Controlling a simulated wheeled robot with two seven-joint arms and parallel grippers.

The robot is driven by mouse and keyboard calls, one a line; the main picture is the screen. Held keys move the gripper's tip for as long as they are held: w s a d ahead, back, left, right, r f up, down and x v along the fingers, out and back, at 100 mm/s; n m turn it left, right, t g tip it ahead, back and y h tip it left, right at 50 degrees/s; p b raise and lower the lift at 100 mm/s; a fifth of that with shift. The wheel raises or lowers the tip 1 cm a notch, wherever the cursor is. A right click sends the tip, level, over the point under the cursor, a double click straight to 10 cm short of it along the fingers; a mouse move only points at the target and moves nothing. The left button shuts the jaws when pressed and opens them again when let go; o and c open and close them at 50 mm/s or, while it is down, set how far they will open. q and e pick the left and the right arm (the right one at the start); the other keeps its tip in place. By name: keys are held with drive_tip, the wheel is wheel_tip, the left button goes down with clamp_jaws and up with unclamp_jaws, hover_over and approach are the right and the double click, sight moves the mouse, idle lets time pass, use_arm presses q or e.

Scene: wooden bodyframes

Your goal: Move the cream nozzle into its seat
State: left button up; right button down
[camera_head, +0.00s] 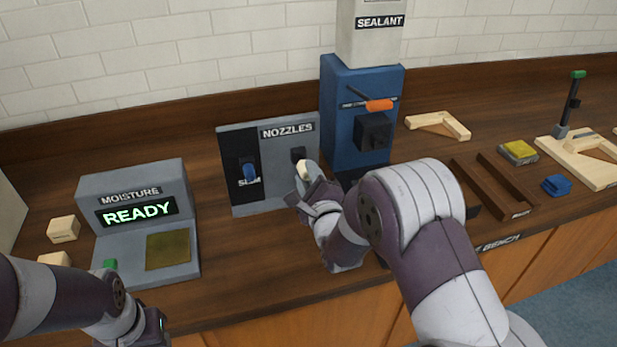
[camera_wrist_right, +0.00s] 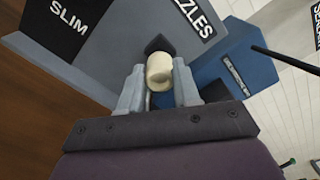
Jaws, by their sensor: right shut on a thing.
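The cream nozzle (camera_head: 301,170) is between the fingers of my right gripper (camera_head: 306,178), in front of the grey NOZZLES board (camera_head: 278,194). In the right wrist view my right gripper (camera_wrist_right: 158,92) is shut on the cream nozzle (camera_wrist_right: 159,70). A dark block (camera_head: 298,154) on the board is right behind the nozzle; I cannot tell whether they touch. A blue nozzle (camera_head: 249,173) sits on the board's black SLIM side. The blue sealant station (camera_head: 340,100) has a dark square block (camera_head: 373,131) on its front. My left gripper (camera_head: 154,326) is at the bottom edge, its fingers not visible.
A moisture meter (camera_head: 135,194) reading READY stands left of the board, near small wooden blocks (camera_head: 63,229). A lever with an orange grip (camera_head: 379,105) sticks out from the station. Wooden frames (camera_head: 577,163), dark rails (camera_head: 485,185) and a blue piece (camera_head: 557,185) lie at right.

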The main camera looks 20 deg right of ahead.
idle(0.4)
drive_tip(key=shift+w+b, duration=0.65)
drive_tip(key=shift+w, duration=0.65)
drive_tip(key=c, duration=0.7)
unclamp_jaws()
drive_tip(key=shift+c, duration=0.2)
drive_tip(key=s+b, duration=0.1)
drive_tip(key=s, duration=1.1)
drive_tip(key=shift+s+d+b, duration=0.15)
drive_tip(key=shift+s+b, duration=0.15)
